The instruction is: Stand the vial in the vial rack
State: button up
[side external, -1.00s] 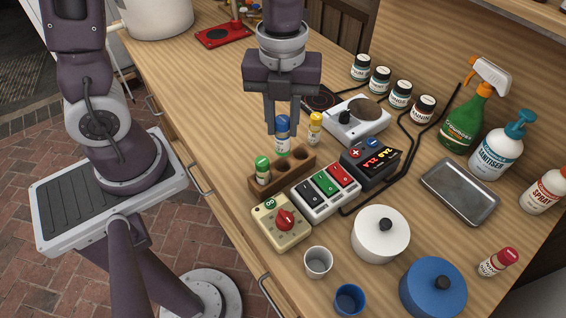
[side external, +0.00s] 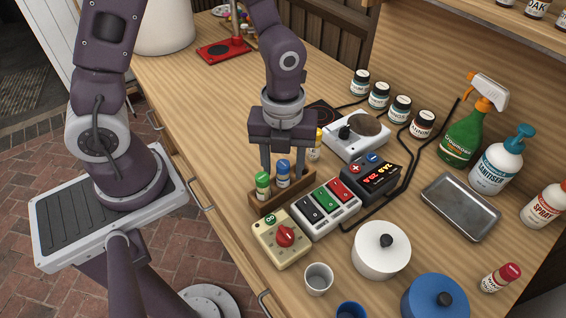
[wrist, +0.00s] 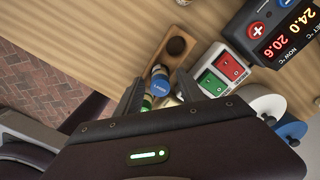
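The blue-capped vial (side external: 283,175) stands upright in the middle hole of the wooden vial rack (side external: 270,206); its blue cap (wrist: 160,87) also shows in the wrist view. A green-capped vial (side external: 263,184) stands in the hole to its left. The rack's remaining hole, seen in the wrist view (wrist: 176,46), is empty. My gripper (side external: 285,172) is open, its fingers spread on either side of the blue cap with visible gaps. A yellow-capped vial (side external: 317,145) is behind the rack, partly hidden by my gripper.
A switch box (side external: 326,208), a temperature controller (side external: 370,178) and a cream dial box (side external: 281,238) stand close to the rack. A hotplate-like white device (side external: 350,135) is behind. White (side external: 381,249) and blue (side external: 435,298) lidded pots are at the front right.

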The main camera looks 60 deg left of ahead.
notch_tip(320, 180, up, 12)
jog(key=s+a+r+n+t, duration=0.2)
jog(key=s+r+n, duration=0.2)
jog(key=n, duration=0.9)
jog(key=s+a+r+n+t, duration=0.3)
jog(key=s+n, duration=0.3)
jog(key=n, duration=0.7)
jog(key=shift+s+a+r+t, duration=0.3)
jog(key=shift+s+r, duration=0.1)
jog(key=shift+r, duration=0.4)
